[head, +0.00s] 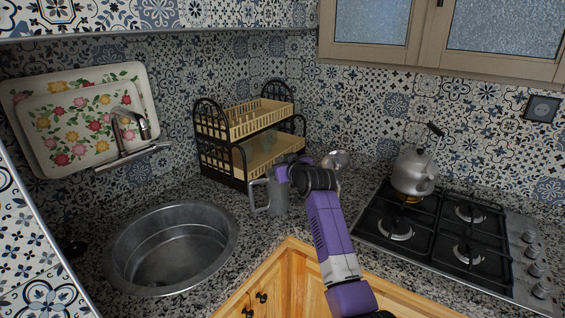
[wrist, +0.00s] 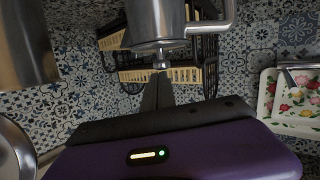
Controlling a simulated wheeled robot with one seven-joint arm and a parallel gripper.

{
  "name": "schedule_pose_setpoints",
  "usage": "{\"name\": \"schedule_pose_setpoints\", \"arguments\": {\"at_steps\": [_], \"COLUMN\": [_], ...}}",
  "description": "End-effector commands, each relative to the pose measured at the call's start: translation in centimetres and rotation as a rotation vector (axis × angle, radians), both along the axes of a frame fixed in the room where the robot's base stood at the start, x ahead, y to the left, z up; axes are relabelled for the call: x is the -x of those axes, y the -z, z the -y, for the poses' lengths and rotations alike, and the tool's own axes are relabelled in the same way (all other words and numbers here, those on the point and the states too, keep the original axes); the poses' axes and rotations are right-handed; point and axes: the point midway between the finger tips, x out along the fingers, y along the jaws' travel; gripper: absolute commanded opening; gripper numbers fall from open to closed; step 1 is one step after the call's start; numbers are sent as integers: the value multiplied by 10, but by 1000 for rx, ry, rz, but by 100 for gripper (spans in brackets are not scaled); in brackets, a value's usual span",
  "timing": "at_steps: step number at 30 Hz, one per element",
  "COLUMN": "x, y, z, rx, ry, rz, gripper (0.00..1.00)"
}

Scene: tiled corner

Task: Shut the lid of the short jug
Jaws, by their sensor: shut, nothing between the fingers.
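The short jug (head: 278,197) is a grey metal jug on the counter beside the sink, its handle to the left. In the wrist view, which is upside down, its body (wrist: 160,18) hangs from the top edge. Its lid (wrist: 158,43) appears to lie flat across the mouth, with a small knob (wrist: 160,64) on it. My gripper (wrist: 158,78) is shut and empty, its fingertips close to the knob; I cannot tell whether they touch. In the head view my arm hides part of the jug, its lid and the fingertips.
A second metal jug (wrist: 24,42) stands close by, with a round lid (wrist: 15,150) that looks raised; the head view shows this lid (head: 336,159) behind my arm. A dish rack (head: 250,140) stands behind, the sink (head: 172,245) left, a kettle (head: 414,172) on the hob (head: 440,235) right.

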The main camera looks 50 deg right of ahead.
Motion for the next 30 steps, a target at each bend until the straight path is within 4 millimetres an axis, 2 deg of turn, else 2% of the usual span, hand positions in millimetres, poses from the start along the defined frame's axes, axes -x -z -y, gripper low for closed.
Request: {"name": "schedule_pose_setpoints", "arguments": {"at_steps": [5, 10, 12, 24, 30], "x": [-4, -11, 1, 57, 72], "y": [-17, -49, -40, -57, -62], "z": [-2, -6, -11, -42, -50], "rx": [1, 1, 1, 1, 1], "ry": [-1, -4, -3, -3, -3], "rz": [2, 2, 0, 0, 0], "gripper": [0, 0, 0, 0, 0]}}
